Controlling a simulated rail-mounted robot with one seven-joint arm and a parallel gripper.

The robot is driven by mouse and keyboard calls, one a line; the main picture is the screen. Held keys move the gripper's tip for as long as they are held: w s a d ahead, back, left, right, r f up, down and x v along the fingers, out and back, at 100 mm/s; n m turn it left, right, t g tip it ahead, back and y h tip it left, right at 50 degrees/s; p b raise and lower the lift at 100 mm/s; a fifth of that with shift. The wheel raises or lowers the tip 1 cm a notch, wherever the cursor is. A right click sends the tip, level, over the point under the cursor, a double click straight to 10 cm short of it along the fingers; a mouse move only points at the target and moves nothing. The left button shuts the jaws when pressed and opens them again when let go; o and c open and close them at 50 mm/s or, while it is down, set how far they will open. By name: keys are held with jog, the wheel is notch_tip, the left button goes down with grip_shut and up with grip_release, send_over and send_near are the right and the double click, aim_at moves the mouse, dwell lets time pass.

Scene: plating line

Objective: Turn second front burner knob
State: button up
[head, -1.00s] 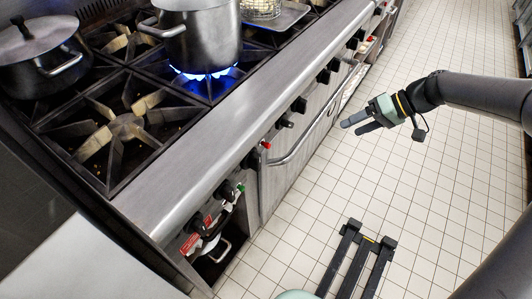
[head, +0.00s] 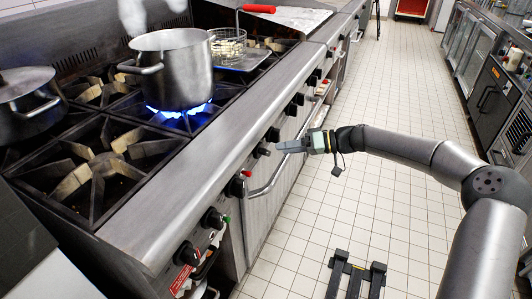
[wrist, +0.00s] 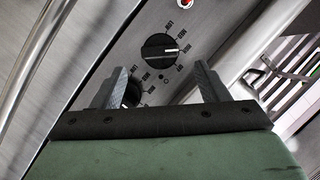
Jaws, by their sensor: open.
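Black burner knobs line the steel front panel of the range in the head view. One knob (head: 262,151) is close to the tips of my gripper (head: 280,147). In the wrist view, a round black knob (wrist: 158,47) with a white pointer line and printed marks lies just beyond the gap between my fingertips (wrist: 160,68). Another knob (wrist: 132,92) is partly hidden behind the left finger. My gripper is open and empty, facing the panel. No contact with a knob is visible. I cannot tell for certain which knob is the second front one.
A steel pot (head: 172,72) stands over a lit blue flame. A lidded pot (head: 30,100) is at the left. A handle bar (head: 270,180) runs along the panel below the knobs. A red indicator (head: 248,173) sits nearby.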

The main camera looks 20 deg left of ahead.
aim_at(270, 152)
jog(key=x, duration=0.7)
jog(key=c, duration=0.9)
jog(key=shift+m, duration=0.3)
jog(key=m+g+y, duration=0.1)
jog(key=m, duration=0.1)
jog(key=shift+m+p, duration=0.3)
jog(key=shift+m, duration=0.1)
jog(key=shift+f+m+g+y+p, duration=0.15)
jog(key=shift+m+g+y, duration=0.25)
jog(key=shift+m, duration=0.55)
jog(key=shift+f+m+g+y+p, duration=0.1)
jog(key=shift+m+g+y+p, duration=0.2)
jog(key=shift+m, duration=0.65)
